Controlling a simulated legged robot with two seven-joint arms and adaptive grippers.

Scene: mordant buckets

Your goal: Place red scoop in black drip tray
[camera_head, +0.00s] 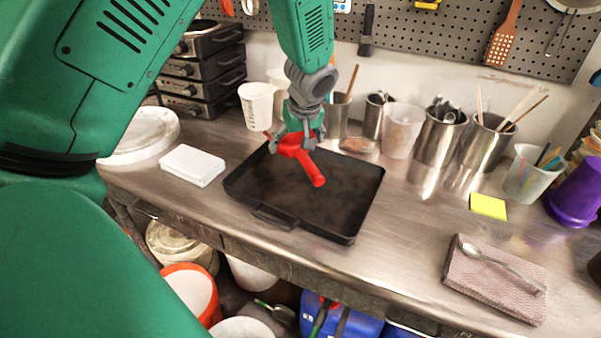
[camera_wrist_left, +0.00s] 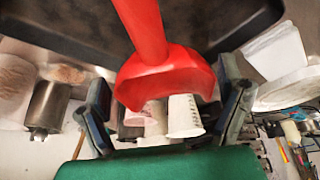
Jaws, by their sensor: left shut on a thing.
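The red scoop (camera_head: 306,160) is held by my left gripper (camera_head: 296,138) above the back part of the black drip tray (camera_head: 352,226). Its handle slants down to the right over the tray floor. In the left wrist view the red scoop (camera_wrist_left: 165,75) shows between the two fingers of my left gripper (camera_wrist_left: 165,110), with the handle running up toward the dark tray (camera_wrist_left: 60,35). The gripper is shut on the scoop. I cannot tell whether the handle tip touches the tray. My right gripper is not in view.
A white box (camera_head: 192,166) lies left of the tray. Steel cups and white beakers (camera_head: 402,130) stand behind it to the right. A yellow pad (camera_head: 488,206) and a spoon on a folded cloth (camera_head: 495,278) lie right. Bare steel counter (camera_head: 420,225) lies between.

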